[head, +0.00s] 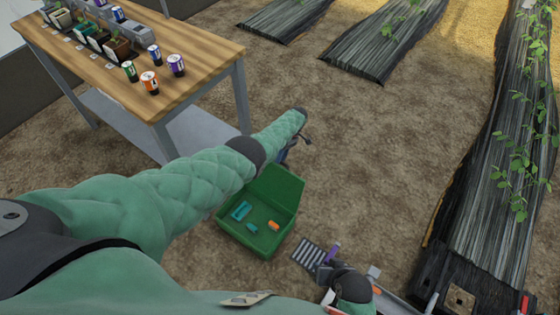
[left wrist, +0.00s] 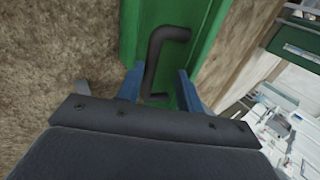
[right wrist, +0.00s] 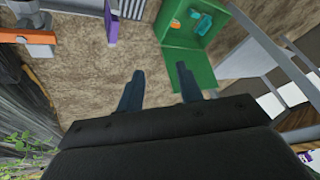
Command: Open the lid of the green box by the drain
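The green box (head: 250,244) stands on the soil by the drain grate (head: 309,254). Its lid (head: 276,190) is raised and leans away on the far side, so the inside shows. Teal pieces and an orange piece lie in it. My left gripper (head: 288,152) is at the lid's far upper edge, partly hidden by my arm. In the left wrist view its fingers stand apart on both sides of the lower end of the dark handle (left wrist: 157,62), with gaps visible. My right gripper (right wrist: 160,90) is open and empty; the box (right wrist: 170,25) and open lid (right wrist: 194,75) lie beyond it.
A wooden table (head: 190,60) with several cans and potted plants stands at the left. A purple object (head: 332,252) stands beside the grate. Covered plant beds (head: 470,200) lie to the right. Bare soil (head: 370,150) is clear between the box and the beds.

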